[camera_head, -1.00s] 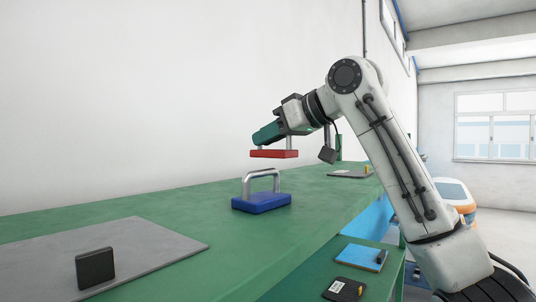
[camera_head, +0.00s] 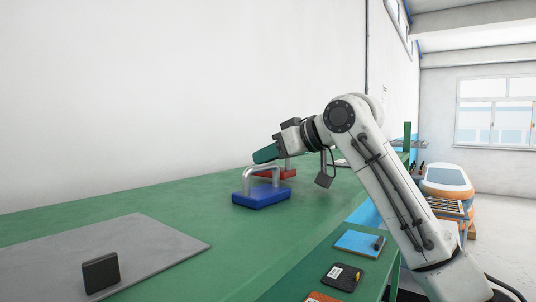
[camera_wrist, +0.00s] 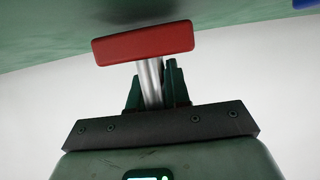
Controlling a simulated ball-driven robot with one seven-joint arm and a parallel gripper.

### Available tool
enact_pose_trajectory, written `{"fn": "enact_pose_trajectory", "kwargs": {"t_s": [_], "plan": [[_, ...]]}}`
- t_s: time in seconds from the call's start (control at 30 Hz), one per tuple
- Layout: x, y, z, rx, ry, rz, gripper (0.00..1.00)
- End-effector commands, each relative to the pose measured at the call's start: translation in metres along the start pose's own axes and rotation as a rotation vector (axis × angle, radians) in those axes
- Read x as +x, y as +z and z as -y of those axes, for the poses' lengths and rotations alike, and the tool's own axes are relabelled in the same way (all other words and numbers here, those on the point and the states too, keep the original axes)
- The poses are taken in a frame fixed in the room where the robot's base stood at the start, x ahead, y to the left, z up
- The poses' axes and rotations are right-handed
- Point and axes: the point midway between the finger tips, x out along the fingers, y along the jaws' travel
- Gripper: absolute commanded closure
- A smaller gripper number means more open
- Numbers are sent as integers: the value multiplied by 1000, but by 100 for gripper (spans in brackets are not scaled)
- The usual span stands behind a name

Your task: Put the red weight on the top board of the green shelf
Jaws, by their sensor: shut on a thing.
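The red weight (camera_head: 285,174) is a flat red block with a metal handle, behind and slightly right of the blue weight in the head view. My gripper (camera_head: 284,152) is shut on its handle. In the wrist view, the red weight (camera_wrist: 143,43) hangs from the fingers, with the green board (camera_wrist: 60,30) close beyond it. The weight is at or just above the top board of the green shelf (camera_head: 175,195); I cannot tell whether it touches. The blue weight hides part of the red one.
The blue weight (camera_head: 262,198) stands on the top board, close in front of the red one in the head view. A grey mat (camera_head: 150,250) with a black block (camera_head: 100,272) lies at the front left. Small flat items (camera_head: 360,243) lie on a lower board.

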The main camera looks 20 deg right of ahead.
Motion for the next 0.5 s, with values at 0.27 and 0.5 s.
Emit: {"fn": "enact_pose_trajectory", "kwargs": {"t_s": [0.27,0.5], "plan": [[3,7,0,0,-1,-1,100],[7,16,0,7,-5,12,80]]}}
